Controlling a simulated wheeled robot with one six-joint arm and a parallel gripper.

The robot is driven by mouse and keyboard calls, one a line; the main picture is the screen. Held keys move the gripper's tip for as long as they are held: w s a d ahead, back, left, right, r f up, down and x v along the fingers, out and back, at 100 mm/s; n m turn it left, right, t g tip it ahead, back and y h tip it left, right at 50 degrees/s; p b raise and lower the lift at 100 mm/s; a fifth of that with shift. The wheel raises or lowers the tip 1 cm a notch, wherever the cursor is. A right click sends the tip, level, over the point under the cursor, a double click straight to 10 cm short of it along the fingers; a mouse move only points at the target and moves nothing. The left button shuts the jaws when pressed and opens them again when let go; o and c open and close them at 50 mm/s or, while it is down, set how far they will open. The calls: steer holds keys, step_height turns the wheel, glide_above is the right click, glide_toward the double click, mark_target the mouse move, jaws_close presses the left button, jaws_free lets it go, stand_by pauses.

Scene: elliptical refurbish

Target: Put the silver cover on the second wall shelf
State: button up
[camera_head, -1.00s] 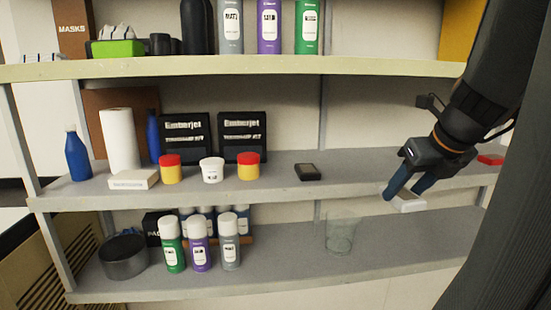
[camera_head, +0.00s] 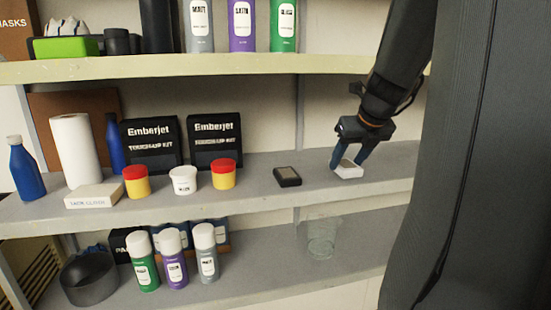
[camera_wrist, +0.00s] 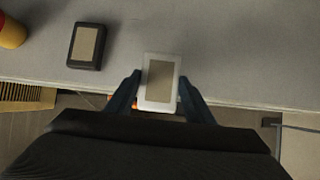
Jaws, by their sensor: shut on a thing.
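The silver cover (camera_head: 349,171) is a small pale rectangular piece with a tan-grey inner panel. My gripper (camera_head: 352,160) points down and is shut on it, with one blue-grey finger on each side. In the wrist view the cover (camera_wrist: 160,82) sits between the fingertips and overlaps the front edge of the middle shelf (camera_wrist: 215,72). In the head view it appears over the middle shelf (camera_head: 255,197), right of a similar black cover (camera_head: 287,177). I cannot tell whether it touches the shelf.
Left along the middle shelf stand red-and-yellow tubs (camera_head: 223,174), a white tub (camera_head: 184,180), black Emberjet boxes (camera_head: 215,140) and a paper roll (camera_head: 75,150). Below are spray cans (camera_head: 207,252) and a clear cup (camera_head: 322,238). The upper shelf (camera_head: 200,68) overhangs. Space beside the black cover is bare.

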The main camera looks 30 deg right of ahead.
steer(key=w, duration=0.1)
steer(key=w+d+p, duration=0.1)
steer(key=w, duration=0.3)
steer(key=shift+w+d, duration=0.25)
steer(key=shift+f+p, duration=0.65)
steer(key=shift+f, duration=1.1)
steer(key=shift+f, duration=0.1)
steer(key=o, duration=1.3)
steer(key=shift+c, duration=0.2)
